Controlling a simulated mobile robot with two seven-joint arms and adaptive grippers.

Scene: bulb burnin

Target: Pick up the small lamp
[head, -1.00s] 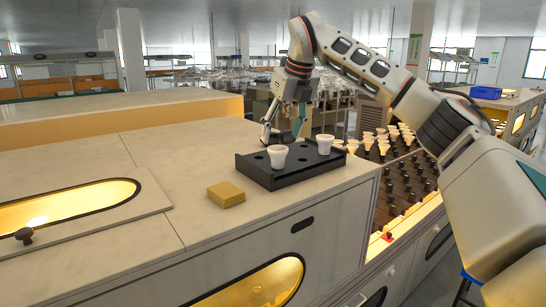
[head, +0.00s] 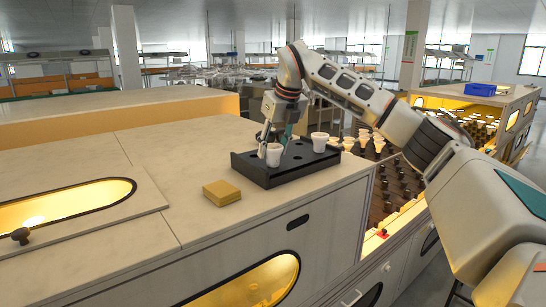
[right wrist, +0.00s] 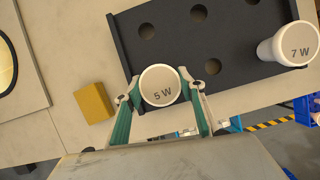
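The small white lamp marked 5 W (right wrist: 160,86) stands upright in the black tray (right wrist: 238,85). In the head view this lamp (head: 274,157) is at the near left part of the tray (head: 282,177). My right gripper (right wrist: 159,80) is open, with one finger on each side of the lamp. In the head view the right gripper (head: 274,138) is low, just behind and over the lamp. Whether the fingers touch it I cannot tell. A larger lamp marked 7 W (right wrist: 292,46) stands farther right in the tray, also in the head view (head: 319,142). My left gripper is not in view.
A yellow block (head: 221,192) lies on the counter (head: 150,150) left of the tray. Right of the counter is a lower rack (head: 395,190) with several lamps and sockets. A blue bin (head: 481,89) sits far back right. The counter left of the block is clear.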

